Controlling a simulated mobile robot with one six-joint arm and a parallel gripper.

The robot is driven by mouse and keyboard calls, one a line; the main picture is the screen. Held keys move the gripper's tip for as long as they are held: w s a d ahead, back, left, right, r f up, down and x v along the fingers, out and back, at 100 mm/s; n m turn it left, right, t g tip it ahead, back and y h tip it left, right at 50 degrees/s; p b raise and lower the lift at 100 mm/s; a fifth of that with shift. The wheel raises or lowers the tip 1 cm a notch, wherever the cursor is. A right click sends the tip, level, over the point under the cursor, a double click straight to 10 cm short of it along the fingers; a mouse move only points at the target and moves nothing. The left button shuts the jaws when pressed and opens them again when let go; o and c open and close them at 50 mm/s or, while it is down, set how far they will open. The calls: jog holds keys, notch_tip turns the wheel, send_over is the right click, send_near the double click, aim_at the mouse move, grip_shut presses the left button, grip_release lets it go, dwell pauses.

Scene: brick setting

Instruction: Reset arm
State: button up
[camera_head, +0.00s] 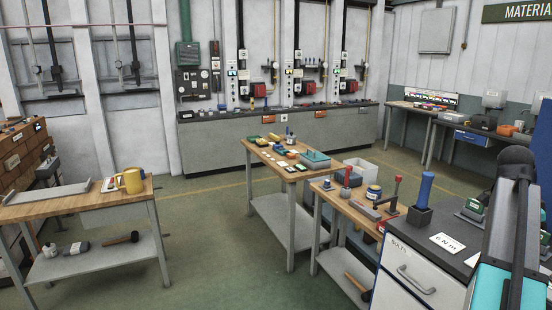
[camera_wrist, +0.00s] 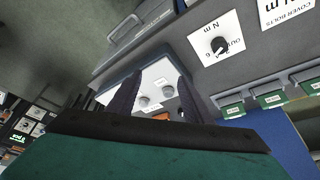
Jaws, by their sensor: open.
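My gripper (camera_wrist: 157,88) shows in the wrist view as two dark fingers held apart above its green body. It is open, with nothing seen held between the fingers. A white panel with grey knobs (camera_wrist: 150,98) shows between and behind the fingers; how far off it is I cannot tell. My teal and black arm (camera_head: 505,235) stands at the right edge of the head view, over the near dark-topped bench. The gripper cannot be made out clearly in the head view.
The dark bench with white drawers (camera_head: 413,268) holds a blue-handled tool (camera_head: 425,189) near my arm. Wooden tables stand at the middle and left; the left one carries a yellow mug (camera_head: 130,181). In the wrist view, green-fronted bins (camera_wrist: 270,101) are right. Open floor (camera_head: 215,240) lies between tables.

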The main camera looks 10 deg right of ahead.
jog(key=w+a+f+n+t+y, duration=0.1)
jog(key=w+a+f+n, duration=0.4)
jog(key=w+a+f, duration=0.45)
jog(key=w+a+f+n+t, duration=0.1)
jog(key=w+a+f+n, duration=0.5)
jog(key=a+f, duration=0.65)
jog(key=s+a+f+n+y, duration=0.2)
jog(key=a+f+n, duration=0.7)
jog(key=a+f, duration=1.35)
jog(key=s+a+f+n+y, duration=0.1)
jog(key=s+a+f+n, duration=0.25)
jog(key=a, duration=0.55)
jog(key=s+f+g, duration=0.3)
jog(key=s+f, duration=0.6)
jog(key=s, duration=0.4)
jog(key=s+f+g, duration=0.2)
jog(key=s+f, duration=0.7)
jog(key=s, duration=0.3)
jog(key=shift+s+f+g+b, duration=0.2)
jog(key=shift+s+g+b, duration=0.15)
jog(key=shift+g+b, duration=0.1)
jog(key=shift+d, duration=0.1)
